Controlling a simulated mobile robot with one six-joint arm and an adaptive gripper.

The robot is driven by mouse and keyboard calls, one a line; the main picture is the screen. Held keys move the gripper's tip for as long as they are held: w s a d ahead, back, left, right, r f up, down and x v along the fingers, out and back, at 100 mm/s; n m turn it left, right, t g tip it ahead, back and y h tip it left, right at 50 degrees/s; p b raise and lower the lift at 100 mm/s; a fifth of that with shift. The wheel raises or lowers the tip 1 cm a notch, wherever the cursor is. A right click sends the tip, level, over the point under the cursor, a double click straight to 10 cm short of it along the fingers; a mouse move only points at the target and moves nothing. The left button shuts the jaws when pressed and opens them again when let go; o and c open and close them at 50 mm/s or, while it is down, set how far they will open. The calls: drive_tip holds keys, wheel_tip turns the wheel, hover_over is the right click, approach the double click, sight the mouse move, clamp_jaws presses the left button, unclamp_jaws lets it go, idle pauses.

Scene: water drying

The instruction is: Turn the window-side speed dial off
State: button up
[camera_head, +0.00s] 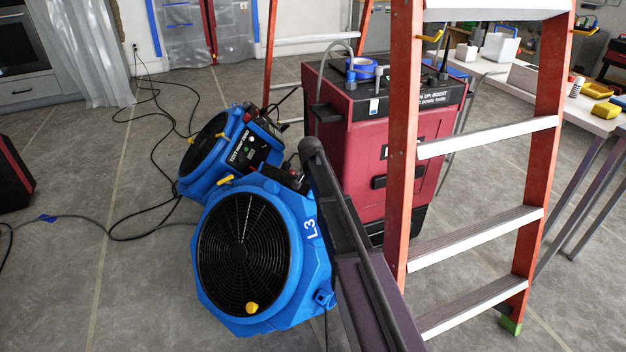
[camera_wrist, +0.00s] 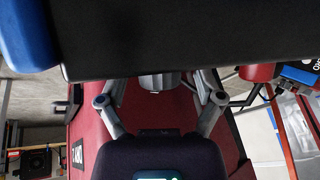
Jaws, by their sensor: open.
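Two blue air movers stand on the floor in the head view. The front air mover (camera_head: 307,265) is marked L3, and its top is partly covered by my arm. The rear air mover (camera_head: 200,186) has a black control panel (camera_head: 247,150) with small controls. I cannot tell which is window-side or read any dial's setting. In the wrist view, my gripper (camera_wrist: 160,88) is open, with its grey finger links spread. The fingertips are partly hidden; contact is unclear.
A red machine (camera_head: 352,150) stands behind my arm. An orange ladder (camera_head: 402,150) with pale steps stands in front of it at right. Dark cables (camera_head: 150,238) run across the floor at left. A work table (camera_head: 590,118) is at far right. The left floor is mostly open.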

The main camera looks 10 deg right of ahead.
drive_tip(key=shift+c, duration=0.3)
drive_tip(key=c, duration=1.1)
drive_tip(key=shift+s+f+n+t+y+b, duration=0.1)
drive_tip(key=shift+n+t+y+b, duration=0.65)
drive_tip(key=shift+y, duration=0.25)
drive_tip(key=n+t+y+b, duration=0.1)
drive_tip(key=n+y, duration=0.1)
drive_tip(key=shift+d+f+y+b, duration=0.1)
drive_tip(key=shift+y+b, duration=0.2)
drive_tip(key=shift+b, duration=0.1)
drive_tip(key=n+y+b, duration=0.2)
drive_tip(key=y+b, duration=0.1)
drive_tip(key=shift+n+t, duration=0.25)
drive_tip(key=shift+n, duration=0.1)
drive_tip(key=shift+n+y+b, duration=0.85)
drive_tip(key=shift+n+y, duration=0.05)
drive_tip(key=shift+y, duration=0.4)
